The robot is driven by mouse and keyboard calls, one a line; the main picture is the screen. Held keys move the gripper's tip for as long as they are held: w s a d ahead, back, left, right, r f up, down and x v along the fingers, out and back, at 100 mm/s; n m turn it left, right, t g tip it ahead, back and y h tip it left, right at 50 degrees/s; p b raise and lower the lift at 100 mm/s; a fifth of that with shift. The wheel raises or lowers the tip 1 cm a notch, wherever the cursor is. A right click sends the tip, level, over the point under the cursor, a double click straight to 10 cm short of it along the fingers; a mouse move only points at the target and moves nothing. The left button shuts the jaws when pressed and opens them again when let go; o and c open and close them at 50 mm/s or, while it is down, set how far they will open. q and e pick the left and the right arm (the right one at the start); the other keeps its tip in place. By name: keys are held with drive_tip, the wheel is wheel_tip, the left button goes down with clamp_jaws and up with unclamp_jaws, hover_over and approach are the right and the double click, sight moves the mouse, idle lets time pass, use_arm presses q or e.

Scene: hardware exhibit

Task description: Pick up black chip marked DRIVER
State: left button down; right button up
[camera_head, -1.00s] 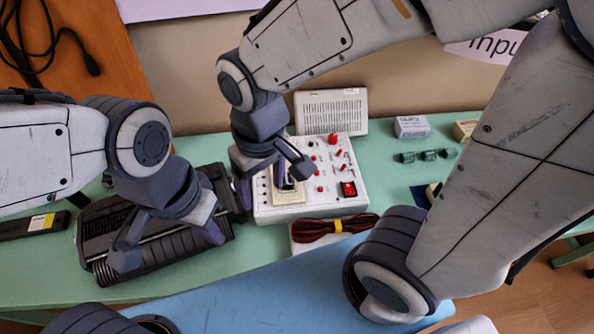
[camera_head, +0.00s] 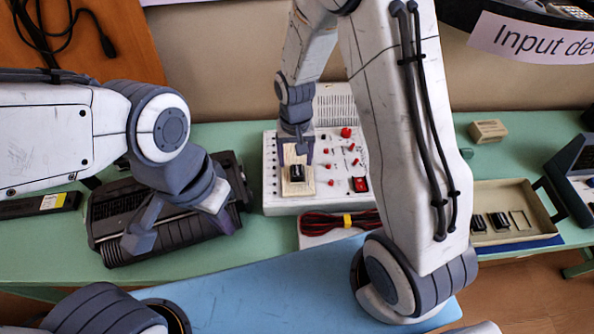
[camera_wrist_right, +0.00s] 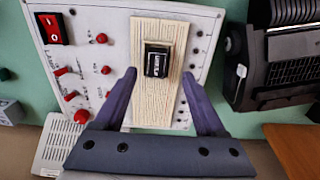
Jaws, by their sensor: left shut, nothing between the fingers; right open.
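A black chip (camera_head: 296,173) stands on a cream wooden strip (camera_head: 299,188) on the white control board (camera_head: 335,200). In the right wrist view the chip (camera_wrist_right: 157,63) has a white label too small to read for certain. My right gripper (camera_wrist_right: 159,74) is open, its fingers on either side of the strip and pointing toward the chip, with nothing held. In the head view it (camera_head: 297,150) is just behind the chip. My left gripper (camera_head: 181,231) is shut and empty, over the dark machine at left.
The dark machine (camera_head: 115,240) is left of the board. Red and black cables (camera_head: 340,222) lie in front. A tray (camera_head: 540,233) with two dark chips (camera_head: 478,223) and an empty slot is at right. My right arm covers the middle of the bench.

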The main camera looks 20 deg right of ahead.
sight(298, 170)
drive_tip(key=shift+d+f+p, duration=0.15)
drive_tip(key=shift+f+p, duration=0.1)
drive_tip(key=shift+f, duration=0.9)
drive_tip(key=shift+d+f+p, duration=0.15)
drive_tip(key=shift+f+p, duration=0.1)
drive_tip(key=shift+f, duration=0.9)
clamp_jaws()
drive_tip(key=shift+r, duration=0.1)
